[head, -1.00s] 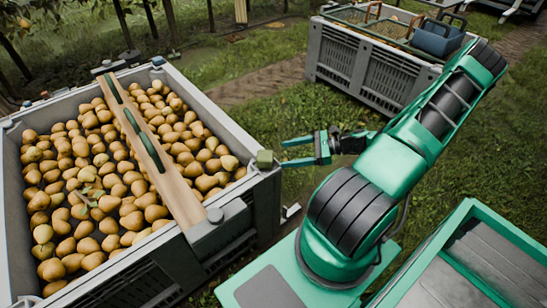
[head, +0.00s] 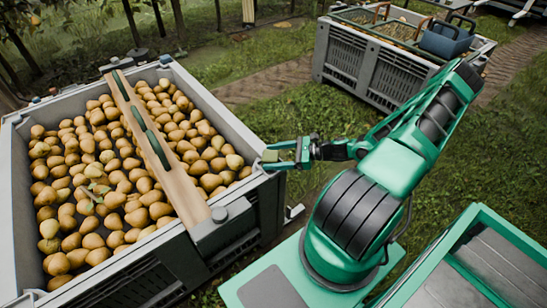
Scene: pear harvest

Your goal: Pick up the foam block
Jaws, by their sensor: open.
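The foam block (head: 270,156) is a small olive-green block on the rim at the right corner of the pear crate (head: 228,92). My gripper (head: 276,155) reaches in from the right at the height of the rim. Its two green fingers are open and spread, with their tips at the block, one on the far side and one on the near side. The fingers partly hide the block. I cannot tell whether they touch it.
A wooden board (head: 160,170) with dark green strips lies across the crate over many pears (head: 110,190). A second grey crate (head: 375,72) with a blue caddy (head: 447,38) stands behind. Grass lies between the crates.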

